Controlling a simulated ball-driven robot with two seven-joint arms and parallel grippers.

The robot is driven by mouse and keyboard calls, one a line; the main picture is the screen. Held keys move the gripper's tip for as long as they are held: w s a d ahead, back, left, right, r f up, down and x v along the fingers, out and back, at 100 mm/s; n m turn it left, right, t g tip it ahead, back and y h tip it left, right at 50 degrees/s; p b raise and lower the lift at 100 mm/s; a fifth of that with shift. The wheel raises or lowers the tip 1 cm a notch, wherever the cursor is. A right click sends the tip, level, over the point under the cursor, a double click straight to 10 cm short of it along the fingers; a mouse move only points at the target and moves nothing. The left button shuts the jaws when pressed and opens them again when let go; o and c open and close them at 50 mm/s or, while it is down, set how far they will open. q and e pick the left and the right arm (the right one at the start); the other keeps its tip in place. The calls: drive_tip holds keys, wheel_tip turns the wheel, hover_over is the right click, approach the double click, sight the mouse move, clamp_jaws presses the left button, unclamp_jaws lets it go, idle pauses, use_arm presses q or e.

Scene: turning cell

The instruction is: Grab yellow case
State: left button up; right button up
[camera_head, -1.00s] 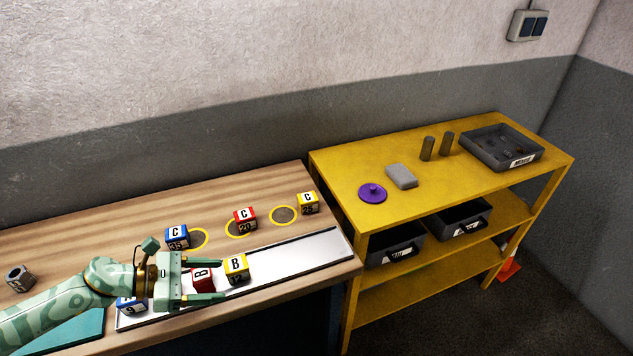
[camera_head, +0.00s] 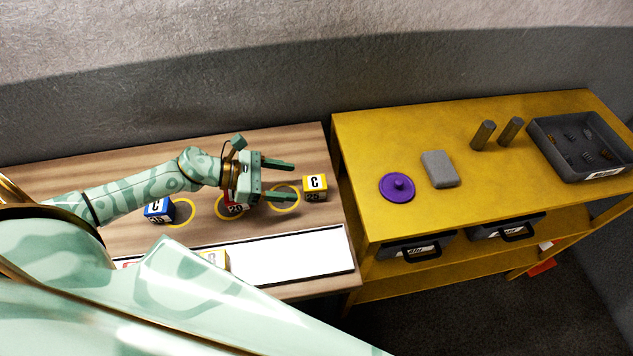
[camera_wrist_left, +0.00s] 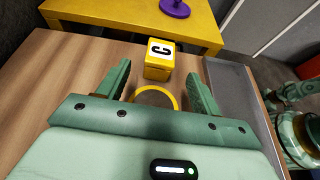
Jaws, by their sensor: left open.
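A yellow case (camera_head: 315,187) with a black C on a white label stands on the wooden bench near its right end. It also shows in the left wrist view (camera_wrist_left: 159,60), beyond and between my fingertips. My left gripper (camera_head: 286,180) is open and empty, just left of the yellow case and pointing at it. A second yellow case (camera_head: 214,260), on the pale tray, is mostly hidden by my own arm. My right gripper is not in view.
A blue case (camera_head: 159,211) and a red case (camera_head: 229,208) stand left of my gripper, the red one partly hidden. A yellow ring (camera_head: 284,208) marks the bench. The yellow shelf unit (camera_head: 365,130) adjoins on the right. The tray (camera_head: 300,256) lies in front.

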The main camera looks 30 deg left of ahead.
sight(323, 186)
use_arm(q)
drive_tip(key=x, duration=0.3)
drive_tip(key=shift+w+d+f, duration=0.1)
drive_tip(key=shift+w+d, duration=0.05)
drive_tip(key=shift+w, duration=0.05)
drive_tip(key=shift+w+d+f, duration=0.25)
drive_tip(key=shift+d, duration=0.25)
drive_tip(key=x, duration=0.5)
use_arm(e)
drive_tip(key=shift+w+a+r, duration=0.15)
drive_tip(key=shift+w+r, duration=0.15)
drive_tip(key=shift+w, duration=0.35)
use_arm(q)
drive_tip(key=c, duration=1.2)
